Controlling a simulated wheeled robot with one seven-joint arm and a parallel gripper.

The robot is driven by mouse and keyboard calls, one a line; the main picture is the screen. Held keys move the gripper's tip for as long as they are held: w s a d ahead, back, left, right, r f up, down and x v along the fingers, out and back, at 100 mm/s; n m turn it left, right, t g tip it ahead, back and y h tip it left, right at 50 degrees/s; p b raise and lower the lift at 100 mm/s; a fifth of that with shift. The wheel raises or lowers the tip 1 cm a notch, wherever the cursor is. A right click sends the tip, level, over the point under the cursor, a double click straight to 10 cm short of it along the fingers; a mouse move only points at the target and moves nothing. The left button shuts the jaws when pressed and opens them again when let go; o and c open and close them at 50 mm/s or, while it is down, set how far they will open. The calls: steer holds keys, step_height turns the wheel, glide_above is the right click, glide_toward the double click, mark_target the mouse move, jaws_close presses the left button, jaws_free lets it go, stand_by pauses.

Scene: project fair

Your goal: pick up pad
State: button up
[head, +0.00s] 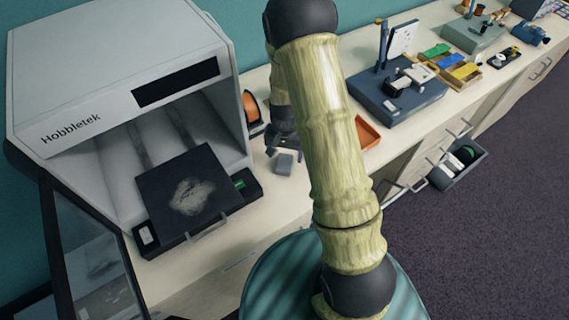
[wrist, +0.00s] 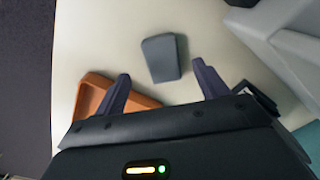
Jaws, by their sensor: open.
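The pad is a small grey wedge-like block (wrist: 162,57) lying on the pale counter in the wrist view. It also shows in the head view as a small grey piece (head: 285,164) just right of the printer. My gripper (wrist: 160,72) is open, with one dark finger on each side of the pad's near end in the picture. Nothing is held. The gap in height between fingers and pad cannot be told. In the head view my gripper (head: 283,146) is small and dark, partly hidden by my arm.
A grey-white Hobbletek printer (head: 120,85) with its door open and a dark plate (head: 165,185) stands at left. An orange tray (wrist: 92,93) lies close to my left finger in the wrist view. A blue-grey machine base (head: 400,105) stands farther right along the counter. A drawer (head: 455,170) is open.

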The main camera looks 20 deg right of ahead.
mark_target(285, 162)
steer(key=shift+w+f+p, duration=0.2)
steer(key=shift+f+p, duration=0.3)
steer(key=shift+f, duration=0.45)
steer(key=shift+w+f+p, duration=0.2)
steer(key=shift+f+p, duration=0.3)
steer(key=shift+f, duration=1.15)
steer(key=c, duration=1.1)
steer(key=shift+c, duration=0.2)
steer(key=shift+r, duration=0.2)
step_height(285, 162, up, 10)
steer(key=b, duration=0.2)
steer(key=shift+f, duration=0.15)
